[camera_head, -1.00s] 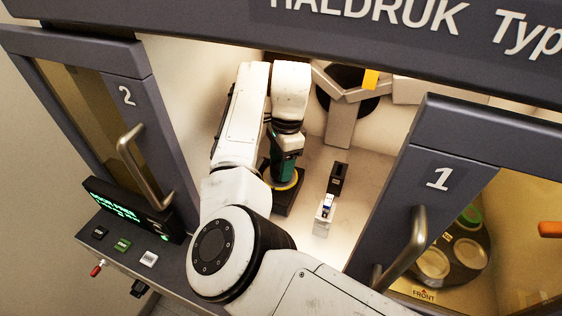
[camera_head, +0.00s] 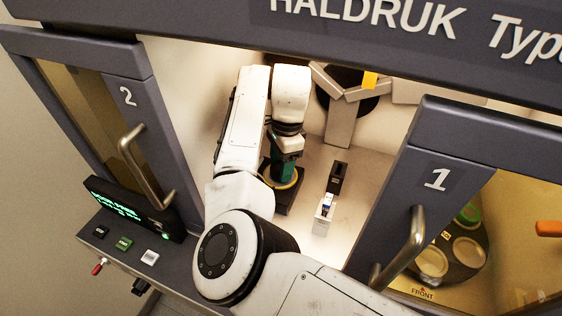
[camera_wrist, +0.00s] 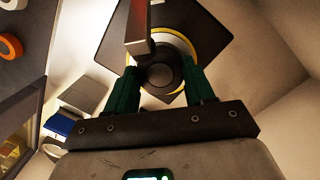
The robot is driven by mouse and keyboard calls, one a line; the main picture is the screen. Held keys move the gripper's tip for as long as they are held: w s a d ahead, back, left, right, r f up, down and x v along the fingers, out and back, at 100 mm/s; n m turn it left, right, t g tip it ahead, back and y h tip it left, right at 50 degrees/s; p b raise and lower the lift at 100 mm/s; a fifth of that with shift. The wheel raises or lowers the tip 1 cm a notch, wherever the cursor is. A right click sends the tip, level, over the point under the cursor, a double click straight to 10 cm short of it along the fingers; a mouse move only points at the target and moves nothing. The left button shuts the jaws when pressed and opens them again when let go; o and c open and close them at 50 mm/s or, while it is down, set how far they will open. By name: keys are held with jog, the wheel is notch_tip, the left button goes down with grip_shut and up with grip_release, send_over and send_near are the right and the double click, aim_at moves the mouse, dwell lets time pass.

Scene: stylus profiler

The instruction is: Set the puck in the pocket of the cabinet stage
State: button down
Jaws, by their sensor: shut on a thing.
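The cabinet stage is a dark square block with a yellow ring (camera_wrist: 189,46) around its pocket. In the head view the stage (camera_head: 284,205) stands on the cabinet floor, partly hidden by my gripper (camera_head: 283,170). My gripper (camera_wrist: 160,84) points down over the ring, its green fingers shut on the puck (camera_wrist: 160,75), a dark grey round piece. The puck appears within the yellow ring in the wrist view. I cannot tell whether it touches the pocket floor. In the head view the puck is hidden by the fingers.
A small white and dark fixture (camera_head: 325,212) stands right of the stage. Open door 2 (camera_head: 112,120) and door 1 (camera_head: 430,190) flank the opening.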

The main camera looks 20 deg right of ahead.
jog(key=shift+f, duration=0.25)
jog(key=shift+r, duration=0.2)
jog(key=shift+r+p, duration=0.6)
jog(key=shift+p, duration=0.2)
jog(key=c, duration=1)
grip_release()
grip_shut()
jog(key=shift+f, duration=0.4)
